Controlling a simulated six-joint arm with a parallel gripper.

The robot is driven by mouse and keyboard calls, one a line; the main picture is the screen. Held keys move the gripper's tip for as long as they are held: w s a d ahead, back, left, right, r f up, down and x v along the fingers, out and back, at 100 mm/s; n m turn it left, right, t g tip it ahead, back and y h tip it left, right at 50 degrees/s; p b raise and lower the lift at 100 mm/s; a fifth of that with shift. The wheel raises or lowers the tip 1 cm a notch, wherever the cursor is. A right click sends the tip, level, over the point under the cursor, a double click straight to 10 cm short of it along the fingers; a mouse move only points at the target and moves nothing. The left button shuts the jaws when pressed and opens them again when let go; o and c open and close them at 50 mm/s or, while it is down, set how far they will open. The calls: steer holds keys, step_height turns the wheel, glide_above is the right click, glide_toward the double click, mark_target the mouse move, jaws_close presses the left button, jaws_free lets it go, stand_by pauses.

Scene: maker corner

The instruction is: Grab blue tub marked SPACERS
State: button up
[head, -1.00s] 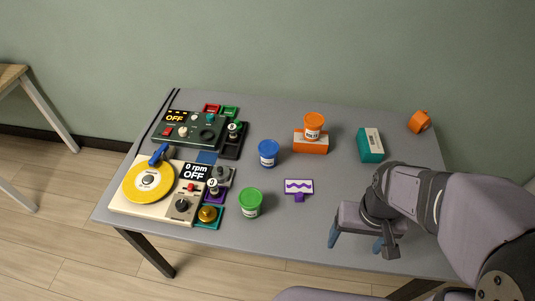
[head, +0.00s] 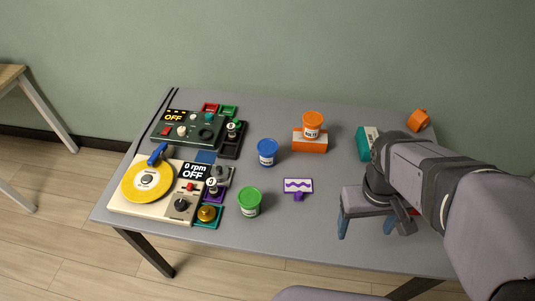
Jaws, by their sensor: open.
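A blue tub (head: 267,152) with a white label stands upright near the middle of the table; its lettering is too small to read. An orange tub (head: 312,122) stands on an orange block behind it to the right. A green tub (head: 249,202) stands nearer the front; its label is also unreadable. My gripper (head: 366,228) is open and empty over the table's front right, with its blue fingers apart. It is well to the right of the blue tub and nearer the front.
A purple-and-white sign (head: 298,187) stands between the blue tub and my gripper. A teal box (head: 364,143) and an orange roll (head: 418,119) are at the right. A yellow turntable device (head: 146,182) and a dark-green control box (head: 187,129) fill the left.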

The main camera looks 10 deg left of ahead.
steer(key=w+a+n+t+h+b, duration=0.2)
steer(key=w+n+t+h, duration=0.25)
steer(key=w+n, duration=1)
steer(key=n+t+y+b, duration=0.1)
steer(key=n+t+y, duration=0.2)
steer(key=n+t, duration=1.05)
glide_above(265, 152)
step_height(265, 152, down, 2)
steer(key=n+g, duration=0.4)
steer(key=g, duration=0.1)
steer(key=f, duration=1)
steer(key=shift+s+f, duration=0.3)
steer(key=shift+f, duration=0.4)
steer(key=shift+p+x, duration=0.6)
steer(key=shift+x, duration=0.95)
steer(key=shift+p+x, duration=0.65)
steer(key=shift+x, duration=1.45)
steer(key=shift+w+a+r, duration=0.15)
steer(key=shift+a, duration=0.05)
